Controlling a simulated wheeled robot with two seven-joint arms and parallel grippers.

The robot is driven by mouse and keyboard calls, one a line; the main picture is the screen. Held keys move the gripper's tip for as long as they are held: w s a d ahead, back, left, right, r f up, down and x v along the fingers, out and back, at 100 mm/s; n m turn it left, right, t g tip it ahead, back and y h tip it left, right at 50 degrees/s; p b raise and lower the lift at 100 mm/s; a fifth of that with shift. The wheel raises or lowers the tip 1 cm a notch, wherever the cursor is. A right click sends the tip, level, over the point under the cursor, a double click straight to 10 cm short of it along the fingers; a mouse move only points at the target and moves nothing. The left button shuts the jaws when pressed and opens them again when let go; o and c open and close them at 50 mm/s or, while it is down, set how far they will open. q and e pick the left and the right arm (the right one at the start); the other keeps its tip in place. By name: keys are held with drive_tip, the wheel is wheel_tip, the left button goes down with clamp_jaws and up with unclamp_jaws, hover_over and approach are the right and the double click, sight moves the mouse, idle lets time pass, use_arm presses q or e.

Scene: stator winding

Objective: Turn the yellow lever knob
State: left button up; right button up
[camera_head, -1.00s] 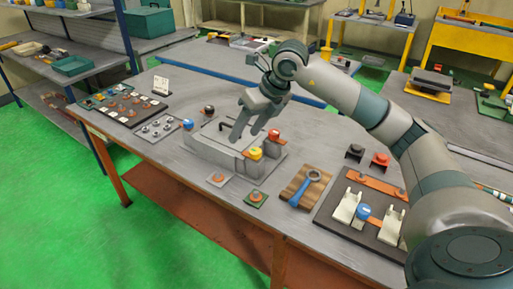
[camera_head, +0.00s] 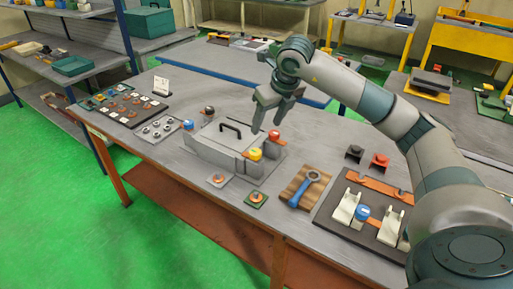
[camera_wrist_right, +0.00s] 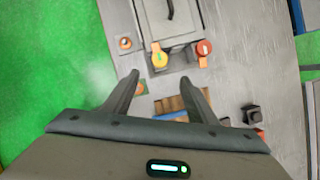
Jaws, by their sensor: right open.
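The yellow lever knob (camera_head: 255,153) sits on the front corner of a grey box (camera_head: 212,160) with a black handle on its lid. A red knob (camera_head: 274,136) is on the box's right side and also shows in the wrist view (camera_wrist_right: 204,48). My right gripper (camera_head: 266,130) is open and empty, in the air above the box's right side, apart from the knobs. My left gripper is not in view.
A blue wrench (camera_head: 300,194) on a wooden board lies right of the box. A dark fixture plate (camera_head: 335,222) with white clamps is further right. Small pads (camera_head: 217,180) lie in front of the box. A parts board (camera_head: 122,106) is at the left.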

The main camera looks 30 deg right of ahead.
sight(255, 152)
drive_tip(key=p+x, duration=0.4)
drive_tip(key=x, duration=0.9)
drive_tip(key=shift+w+f+p, duration=0.1)
drive_tip(key=shift+f+p, duration=0.25)
drive_tip(key=shift+w+f, duration=0.2)
drive_tip(key=shift+f, duration=0.4)
drive_tip(key=c, duration=1.1)
